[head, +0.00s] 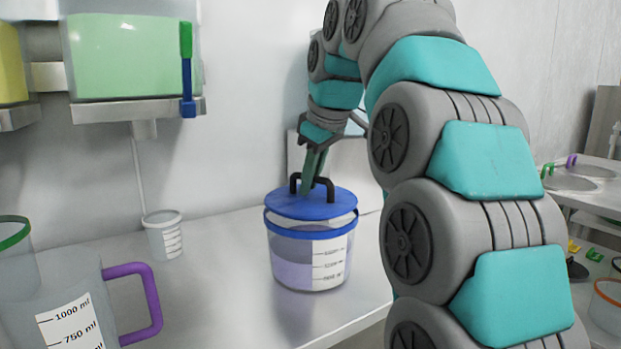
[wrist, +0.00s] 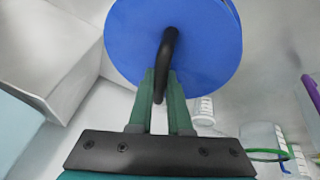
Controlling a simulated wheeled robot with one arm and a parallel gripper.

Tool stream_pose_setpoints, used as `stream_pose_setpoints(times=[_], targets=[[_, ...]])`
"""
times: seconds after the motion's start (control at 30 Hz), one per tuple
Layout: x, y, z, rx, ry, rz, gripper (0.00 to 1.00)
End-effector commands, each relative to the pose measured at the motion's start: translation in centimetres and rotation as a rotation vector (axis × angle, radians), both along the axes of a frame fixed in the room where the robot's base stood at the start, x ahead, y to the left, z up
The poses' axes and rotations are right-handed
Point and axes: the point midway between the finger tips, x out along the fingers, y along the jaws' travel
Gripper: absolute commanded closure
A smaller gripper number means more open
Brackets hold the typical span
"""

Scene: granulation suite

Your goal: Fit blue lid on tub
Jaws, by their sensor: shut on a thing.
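The blue lid (head: 300,207) is a round disc with a black arched handle (head: 329,186). My gripper (head: 309,186) has its green fingers shut on this handle from above. The clear tub (head: 292,262) stands upright on the bench below, with a blue rim (head: 312,235) and a white scale label. The lid is over the tub's mouth, with a gap showing between its front edge and the rim. Contact at the back is hidden. In the wrist view the fingers (wrist: 161,88) grip the handle and the lid (wrist: 195,50) fills the top; the tub is hidden behind it.
A small graduated cup (head: 163,238) stands left of the tub on the bench (head: 215,285). A large jug with a purple handle (head: 150,305) is at the near left. A hopper with green contents (head: 130,60) hangs above the cup. The wall is close behind.

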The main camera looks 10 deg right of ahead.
Motion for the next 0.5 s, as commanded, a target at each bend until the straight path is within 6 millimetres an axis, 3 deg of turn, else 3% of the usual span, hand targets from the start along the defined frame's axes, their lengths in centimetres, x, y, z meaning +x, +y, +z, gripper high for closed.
stream_pose_setpoints(times=[0.5], targets=[[-0.01, -0.01, -0.76, 0.000, 0.000, 0.000, 1.00]])
